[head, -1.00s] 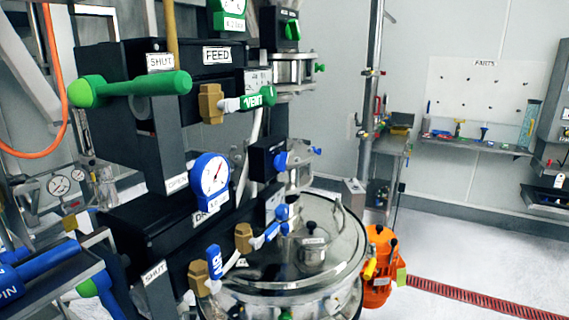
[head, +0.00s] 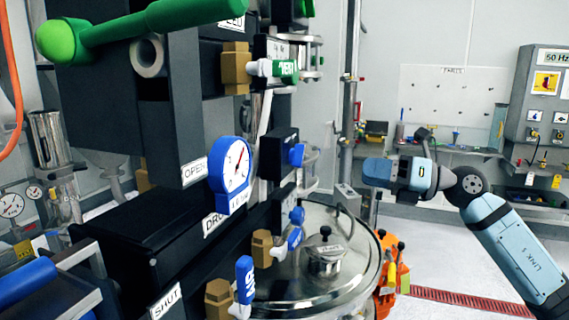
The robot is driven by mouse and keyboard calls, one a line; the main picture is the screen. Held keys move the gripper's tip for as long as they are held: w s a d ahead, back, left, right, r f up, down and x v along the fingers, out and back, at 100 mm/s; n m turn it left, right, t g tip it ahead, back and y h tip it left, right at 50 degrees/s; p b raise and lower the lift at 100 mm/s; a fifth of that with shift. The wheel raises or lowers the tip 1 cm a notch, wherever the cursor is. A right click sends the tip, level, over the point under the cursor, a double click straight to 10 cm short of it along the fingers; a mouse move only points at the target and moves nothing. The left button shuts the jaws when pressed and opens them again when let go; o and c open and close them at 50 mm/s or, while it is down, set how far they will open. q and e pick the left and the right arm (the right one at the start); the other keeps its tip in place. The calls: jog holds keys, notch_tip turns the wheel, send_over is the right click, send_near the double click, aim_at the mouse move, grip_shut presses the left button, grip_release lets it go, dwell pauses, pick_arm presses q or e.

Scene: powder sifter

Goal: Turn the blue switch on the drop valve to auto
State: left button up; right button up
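The drop valve's black body (head: 130,235) stands at the left, with a blue-rimmed gauge (head: 231,174) above its partly hidden label. The blue switch (head: 297,155) sits on the right face of a small black box (head: 277,152), seen side-on; I cannot read its setting. My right gripper (head: 376,171) is at the end of the blue-grey arm from the right. It is to the right of the blue switch in the picture and apart from it. Its fingers are not clear. My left gripper is not in view.
A green lever (head: 150,28) juts across the upper left. Blue-handled brass valves (head: 262,248) and a steel lidded vessel (head: 325,250) lie below the switch. An orange container (head: 390,275) stands on the floor. A parts shelf and a grey control panel (head: 545,100) are behind my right arm.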

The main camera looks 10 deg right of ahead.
aim_at(303, 154)
jog(key=shift+n+h, duration=0.4)
jog(key=p+x, duration=0.1)
jog(key=x, duration=0.3)
jog(key=r+p+x, duration=0.1)
jog(key=x, duration=0.4)
jog(key=r+p+x, duration=0.1)
jog(key=x, duration=0.3)
jog(key=shift+w+d, duration=0.1)
jog(key=shift+w, duration=0.35)
grip_shut()
